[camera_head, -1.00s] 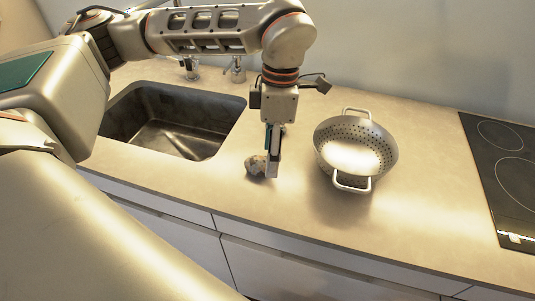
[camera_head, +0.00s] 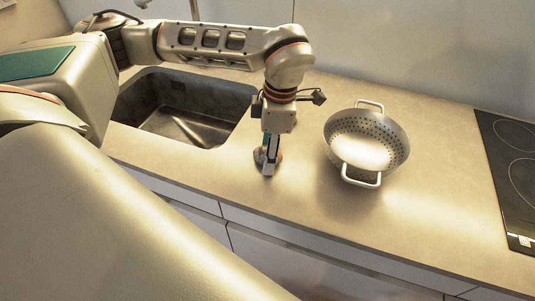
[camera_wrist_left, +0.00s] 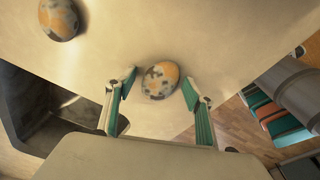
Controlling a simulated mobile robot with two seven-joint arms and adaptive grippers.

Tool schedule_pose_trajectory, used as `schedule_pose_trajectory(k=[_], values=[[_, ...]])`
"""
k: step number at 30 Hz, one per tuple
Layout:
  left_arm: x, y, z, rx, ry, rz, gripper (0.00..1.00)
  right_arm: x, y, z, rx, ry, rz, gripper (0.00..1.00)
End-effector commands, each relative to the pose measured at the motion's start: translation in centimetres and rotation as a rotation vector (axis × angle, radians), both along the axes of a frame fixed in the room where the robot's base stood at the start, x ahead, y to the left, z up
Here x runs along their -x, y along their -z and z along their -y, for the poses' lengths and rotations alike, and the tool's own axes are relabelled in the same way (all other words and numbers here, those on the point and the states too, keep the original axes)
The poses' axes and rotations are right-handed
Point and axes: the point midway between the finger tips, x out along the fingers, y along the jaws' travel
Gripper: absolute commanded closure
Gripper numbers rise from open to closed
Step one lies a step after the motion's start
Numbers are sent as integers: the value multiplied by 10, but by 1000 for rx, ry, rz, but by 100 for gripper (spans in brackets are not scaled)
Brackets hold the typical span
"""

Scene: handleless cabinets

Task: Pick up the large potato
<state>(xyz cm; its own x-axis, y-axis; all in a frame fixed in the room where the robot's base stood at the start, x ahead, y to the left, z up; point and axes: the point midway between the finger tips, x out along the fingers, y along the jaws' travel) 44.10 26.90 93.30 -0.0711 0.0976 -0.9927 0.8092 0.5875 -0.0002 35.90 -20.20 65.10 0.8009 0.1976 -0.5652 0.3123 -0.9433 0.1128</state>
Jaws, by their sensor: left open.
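In the left wrist view a mottled orange and grey potato (camera_wrist_left: 160,80) lies on the counter between the two fingertips of my left gripper (camera_wrist_left: 158,79). The gripper is open, with one finger on each side of it. A second similar potato (camera_wrist_left: 59,18) lies farther off at the upper left, outside the fingers. I cannot tell surely which is larger. In the head view my left gripper (camera_head: 268,170) points straight down at the counter and mostly hides the potatoes. My right gripper is not in view.
A metal colander (camera_head: 366,140) with two handles stands to the right of the gripper on the counter (camera_head: 310,215). A dark sink (camera_head: 185,115) is to the left, and a black cooktop (camera_head: 515,170) is at the far right. The counter's front edge is near.

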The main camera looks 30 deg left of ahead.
Motion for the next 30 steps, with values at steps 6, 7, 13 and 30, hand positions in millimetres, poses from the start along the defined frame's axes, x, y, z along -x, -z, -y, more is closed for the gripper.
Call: schedule_pose_trajectory(k=[6,7,13,30], values=[[0,0,0,0,0,0,70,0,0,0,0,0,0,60],[0,0,0,0,0,0,78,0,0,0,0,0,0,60],[0,-1,0,0,0,0,89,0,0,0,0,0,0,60],[-2,-50,0,0,-1,8,89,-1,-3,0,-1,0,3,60]])
